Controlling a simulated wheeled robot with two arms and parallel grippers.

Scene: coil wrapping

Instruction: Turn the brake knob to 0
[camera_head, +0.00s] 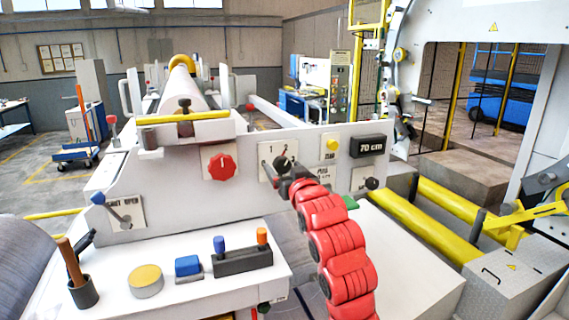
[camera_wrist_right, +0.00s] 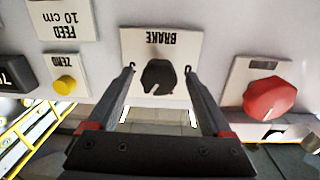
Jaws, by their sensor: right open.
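The black brake knob (camera_wrist_right: 158,77) sits on a white plate (camera_wrist_right: 135,42) marked BRAKE, which appears upside down in the right wrist view. A small pale mark shows on the knob's lower edge in that view; the setting it points to is not clear. In the head view the knob (camera_head: 283,162) is partly covered by my right gripper (camera_head: 291,174). My right gripper is open, with one finger on each side of the knob. A gap shows between each finger and the knob in the wrist view. My left gripper is not in view.
A red knob (camera_head: 221,167) is left of the brake plate in the head view. A yellow button (camera_head: 332,144) and a 70 cm display (camera_head: 368,146) are to its right. Below, a white table (camera_head: 215,293) holds a pen cup (camera_head: 84,292), a round tin (camera_head: 146,281) and a dark block (camera_head: 243,261).

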